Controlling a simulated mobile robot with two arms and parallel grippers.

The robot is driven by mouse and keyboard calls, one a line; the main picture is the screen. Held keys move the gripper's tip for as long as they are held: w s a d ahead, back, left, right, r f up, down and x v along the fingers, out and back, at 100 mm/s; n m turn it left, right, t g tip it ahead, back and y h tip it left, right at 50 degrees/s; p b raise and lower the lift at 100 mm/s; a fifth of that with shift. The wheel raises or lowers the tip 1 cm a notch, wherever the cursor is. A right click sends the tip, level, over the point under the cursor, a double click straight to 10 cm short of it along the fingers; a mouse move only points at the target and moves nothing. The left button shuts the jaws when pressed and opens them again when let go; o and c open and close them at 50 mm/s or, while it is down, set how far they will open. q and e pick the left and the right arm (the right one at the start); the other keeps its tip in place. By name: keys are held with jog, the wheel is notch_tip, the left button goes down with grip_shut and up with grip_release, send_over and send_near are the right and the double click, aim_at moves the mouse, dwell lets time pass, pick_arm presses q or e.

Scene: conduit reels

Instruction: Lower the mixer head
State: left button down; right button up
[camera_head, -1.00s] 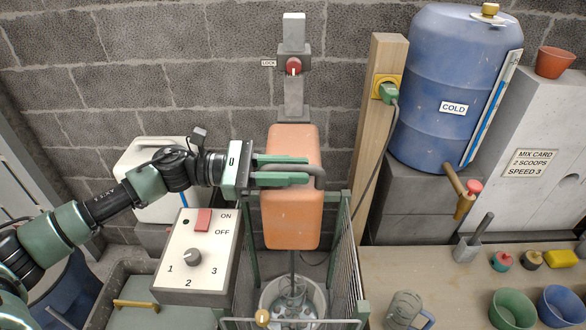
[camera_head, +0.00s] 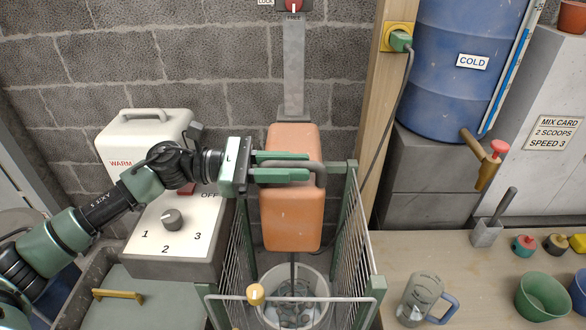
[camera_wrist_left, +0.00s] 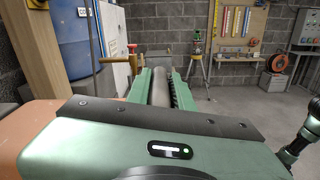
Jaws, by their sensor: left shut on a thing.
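The mixer head (camera_head: 291,215) is an orange block on a grey upright post (camera_head: 294,70) against the wall. Its grey handle (camera_head: 321,170) curves across the upper front. My left gripper (camera_head: 306,167) is shut on this handle; a grey bar (camera_wrist_left: 160,87) also shows between its green fingers in the left wrist view. A dark shaft (camera_head: 292,268) runs from under the head into the pale mixing bowl (camera_head: 325,277); its lower end is hard to make out. A red lock knob (camera_head: 294,5) sits at the top edge. My right gripper is not in view.
A control box (camera_head: 172,238) is close on the left. A cable hangs on the right beside a wooden post (camera_head: 376,90). A bench (camera_head: 455,262) holds a jug (camera_head: 421,297).

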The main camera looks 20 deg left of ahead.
pick_arm(q)
jog(key=shift+f, duration=0.15)
jog(key=c, duration=1.3)
grip_release()
jog(key=shift+w, duration=0.1)
jog(key=shift+a, duration=0.15)
jog(key=shift+a+f, duration=0.1)
jog(key=shift+a, duration=0.2)
jog(key=b+v, duration=0.3)
jog(key=v, duration=0.4)
